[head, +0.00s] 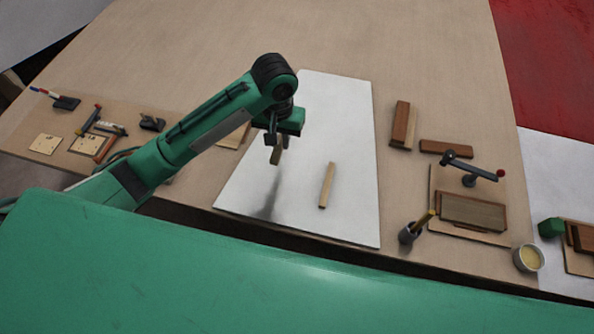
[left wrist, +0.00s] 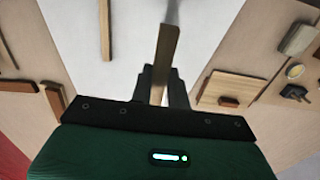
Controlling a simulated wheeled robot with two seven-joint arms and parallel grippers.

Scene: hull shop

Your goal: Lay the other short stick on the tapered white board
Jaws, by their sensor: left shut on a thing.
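The tapered white board (head: 340,110) lies on the wooden table, wide at the front and narrower at the back. One short stick (head: 327,186) lies on it, right of its middle; it also shows in the left wrist view (left wrist: 104,28). My left gripper (head: 274,143) is shut on the other short stick (head: 277,153) over the left part of the board. In the left wrist view the held stick (left wrist: 165,50) sticks out between the fingers (left wrist: 160,85). A shadow on the board suggests the stick is above it. My right gripper is not in view.
Dark wooden blocks (head: 403,124), a clamp (head: 470,165), a brush pot (head: 410,232) and a cup (head: 528,258) stand right of the board. Small tools (head: 88,120) and light plates (head: 46,144) lie at the left. A wooden piece (head: 234,136) touches or nears the board's left edge.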

